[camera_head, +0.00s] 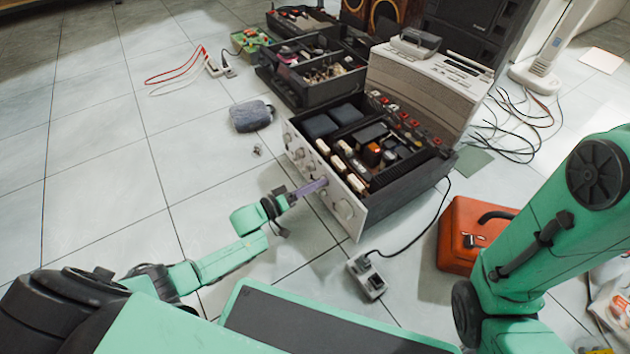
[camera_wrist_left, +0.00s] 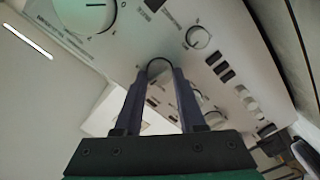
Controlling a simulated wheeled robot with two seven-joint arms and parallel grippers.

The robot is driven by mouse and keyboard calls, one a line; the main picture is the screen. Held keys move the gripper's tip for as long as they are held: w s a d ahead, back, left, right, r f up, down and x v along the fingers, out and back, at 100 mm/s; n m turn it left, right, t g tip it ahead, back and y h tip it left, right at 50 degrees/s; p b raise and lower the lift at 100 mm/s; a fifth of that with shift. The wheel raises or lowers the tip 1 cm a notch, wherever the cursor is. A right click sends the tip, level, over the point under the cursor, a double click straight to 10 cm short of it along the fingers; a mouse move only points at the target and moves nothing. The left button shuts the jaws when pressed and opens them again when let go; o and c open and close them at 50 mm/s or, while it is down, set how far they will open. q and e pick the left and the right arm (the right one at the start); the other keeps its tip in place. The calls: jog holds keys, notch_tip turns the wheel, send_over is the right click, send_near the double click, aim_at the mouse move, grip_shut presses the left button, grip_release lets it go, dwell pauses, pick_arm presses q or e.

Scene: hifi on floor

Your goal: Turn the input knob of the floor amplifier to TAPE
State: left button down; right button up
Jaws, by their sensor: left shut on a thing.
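The floor amplifier (camera_head: 357,222) stands on the tiles with its top open and its pale front panel facing my left arm. My left gripper (camera_head: 322,184) reaches the panel from the left, its purple-grey fingers against it. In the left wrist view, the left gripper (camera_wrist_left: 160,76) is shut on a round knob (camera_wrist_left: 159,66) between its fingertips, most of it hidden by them. A large knob (camera_wrist_left: 84,14) and a smaller knob (camera_wrist_left: 198,37) sit on either side on the panel (camera_wrist_left: 125,50). I cannot read the TAPE mark. My right gripper is out of view.
A red case (camera_head: 462,228) and a power strip (camera_head: 367,277) with a black cord lie right of and in front of the amplifier. A grey pouch (camera_head: 251,116) lies behind my left gripper. Open equipment boxes (camera_head: 318,76) stand behind.

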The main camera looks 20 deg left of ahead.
pick_arm(q)
jog(key=shift+n, duration=0.5)
jog(key=shift+s+f, duration=0.1)
jog(key=c, duration=0.5)
grip_release()
jog(key=p+v, duration=0.5)
jog(key=v, duration=0.9)
jog(key=shift+s+a, duration=0.2)
